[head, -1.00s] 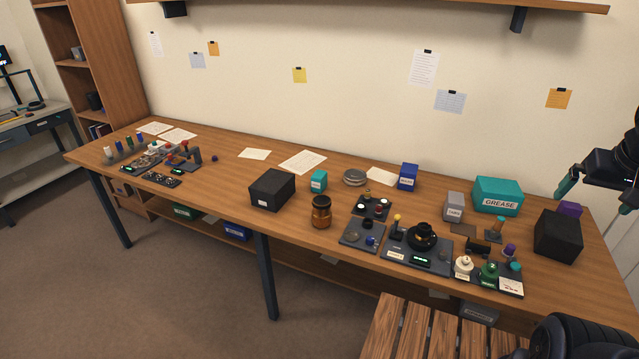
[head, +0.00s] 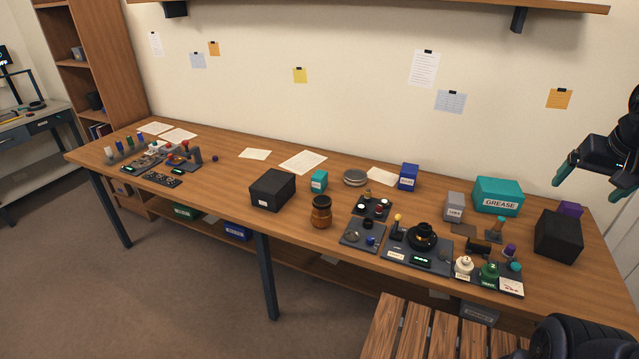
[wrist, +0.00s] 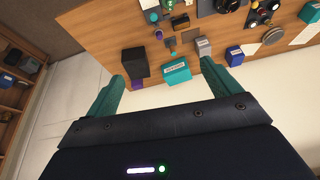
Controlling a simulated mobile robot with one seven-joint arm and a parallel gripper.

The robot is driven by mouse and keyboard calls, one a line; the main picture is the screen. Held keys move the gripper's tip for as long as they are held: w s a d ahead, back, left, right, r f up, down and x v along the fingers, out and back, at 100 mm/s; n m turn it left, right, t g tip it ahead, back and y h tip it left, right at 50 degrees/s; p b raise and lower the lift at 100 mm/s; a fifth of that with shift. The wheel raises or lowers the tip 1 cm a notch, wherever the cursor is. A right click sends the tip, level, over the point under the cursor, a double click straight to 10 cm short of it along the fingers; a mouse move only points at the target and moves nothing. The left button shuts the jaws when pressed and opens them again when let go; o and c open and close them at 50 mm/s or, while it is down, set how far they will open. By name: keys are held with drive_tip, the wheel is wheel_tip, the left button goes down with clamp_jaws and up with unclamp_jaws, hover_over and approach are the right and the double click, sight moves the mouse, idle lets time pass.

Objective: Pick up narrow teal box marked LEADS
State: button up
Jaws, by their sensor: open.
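A small, narrow teal box (head: 319,181) stands upright on the wooden workbench in the head view, right of a black box. It has a pale label too small to read. A larger, wider teal box (head: 497,196) marked GREASE stands at the back right, and it also shows in the wrist view (wrist: 176,74). My gripper (head: 590,190) is open and empty, raised at the right edge of the head view, far from the narrow teal box. Its two teal fingers stand wide apart in the wrist view (wrist: 161,88).
The black box (head: 272,189) and an amber jar (head: 321,212) stand close to the narrow box. A blue box (head: 408,177), grey box (head: 454,206) and large black box (head: 558,236) stand farther right. A slatted wooden seat (head: 425,330) is in front. The bench's left-centre is fairly clear.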

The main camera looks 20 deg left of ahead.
drive_tip(key=w+a+r+m+g+y, duration=0.1)
drive_tip(key=w+a+m, duration=0.2)
drive_tip(key=w+a, duration=0.8)
drive_tip(key=w+a+r+m+y, duration=0.1)
drive_tip(key=w+a+m, duration=0.3)
drive_tip(key=w+a, duration=0.7)
drive_tip(key=w+a+f+m+g, duration=0.1)
drive_tip(key=w+a+f, duration=0.25)
drive_tip(key=a, duration=0.25)
drive_tip(key=w+a+f+m+y, duration=0.1)
drive_tip(key=w+a+f+m, duration=0.1)
drive_tip(key=w+a, duration=0.3)
drive_tip(key=w+a+f+m+g, duration=0.1)
drive_tip(key=w+a+f, duration=0.1)
drive_tip(key=w+a, duration=0.3)
drive_tip(key=m+g+y, duration=0.1)
drive_tip(key=m+g, duration=0.1)
drive_tip(key=m, duration=0.4)
approach(320, 174)
drive_tip(key=f, duration=0.1)
drive_tip(key=shift+x, duration=5.75)
drive_tip(key=shift+a+r, duration=0.1)
drive_tip(key=shift+r, duration=0.05)
drive_tip(key=c, duration=1.1)
